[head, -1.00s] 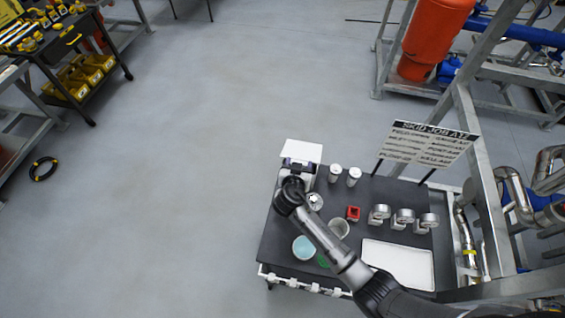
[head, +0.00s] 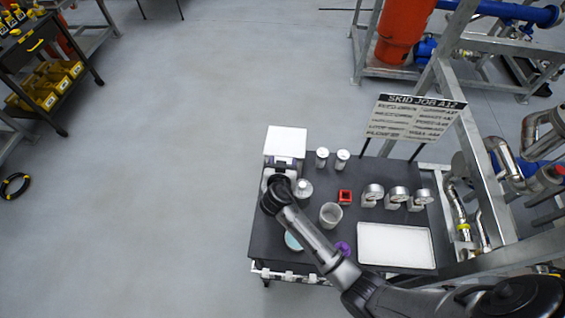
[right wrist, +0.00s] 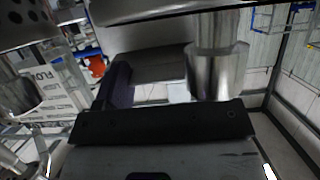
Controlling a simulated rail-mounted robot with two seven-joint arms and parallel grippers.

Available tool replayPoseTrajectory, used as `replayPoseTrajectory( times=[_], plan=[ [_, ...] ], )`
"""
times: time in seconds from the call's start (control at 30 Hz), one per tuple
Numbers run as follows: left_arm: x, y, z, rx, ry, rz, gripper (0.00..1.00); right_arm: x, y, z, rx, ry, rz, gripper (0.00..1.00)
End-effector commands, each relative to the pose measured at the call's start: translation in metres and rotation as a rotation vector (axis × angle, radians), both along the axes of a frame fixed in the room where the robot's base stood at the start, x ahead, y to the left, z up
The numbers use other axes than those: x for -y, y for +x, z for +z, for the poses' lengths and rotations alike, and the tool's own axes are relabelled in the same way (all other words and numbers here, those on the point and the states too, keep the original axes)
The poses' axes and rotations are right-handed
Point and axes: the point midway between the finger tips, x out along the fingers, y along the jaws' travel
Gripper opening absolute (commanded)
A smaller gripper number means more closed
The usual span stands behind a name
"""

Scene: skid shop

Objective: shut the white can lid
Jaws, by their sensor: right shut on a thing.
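A white box-like unit (head: 286,141) with a square white top and a dark band on its near side stands at the table's back left corner. My right gripper is at its near side; in the head view my wrist covers the fingers. In the right wrist view, a dark bar and pale panel (right wrist: 165,160) fill the lower middle. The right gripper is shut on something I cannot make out. Two small white-topped cans (head: 322,157) stand to the right of the unit. A silver round piece with a knob (head: 303,188) is beside my wrist. My left gripper is not in view.
The dark table (head: 265,225) also holds a grey cup (head: 330,215), a red square piece (head: 345,197), several gauges (head: 397,197), a white tray (head: 396,245) and a partly hidden teal bowl (head: 293,241). A sign (head: 415,118) and metal frame stand behind and right.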

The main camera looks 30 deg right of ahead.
Motion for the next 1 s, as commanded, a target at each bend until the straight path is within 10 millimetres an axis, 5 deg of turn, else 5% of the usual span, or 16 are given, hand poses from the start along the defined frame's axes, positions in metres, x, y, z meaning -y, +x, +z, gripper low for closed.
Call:
replayPoseTrajectory(
  times=[0.13, 0.17, 0.4, 0.77, 1.0],
  plan=[
    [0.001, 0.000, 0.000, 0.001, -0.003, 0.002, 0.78, 0.000, -0.001, -0.003, -0.008, 0.003, -0.001, 0.21],
    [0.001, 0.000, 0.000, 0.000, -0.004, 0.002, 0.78, 0.000, -0.001, -0.003, -0.008, 0.003, -0.001, 0.65],
    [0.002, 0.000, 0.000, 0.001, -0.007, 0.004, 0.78, 0.000, -0.001, -0.002, -0.004, 0.002, -0.001, 0.88],
    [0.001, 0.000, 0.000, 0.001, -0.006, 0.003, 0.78, -0.005, -0.005, 0.001, -0.001, 0.002, 0.001, 0.89],
    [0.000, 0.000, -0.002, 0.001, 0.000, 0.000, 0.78, -0.030, -0.033, 0.015, -0.001, 0.005, 0.001, 0.89]
  ],
)
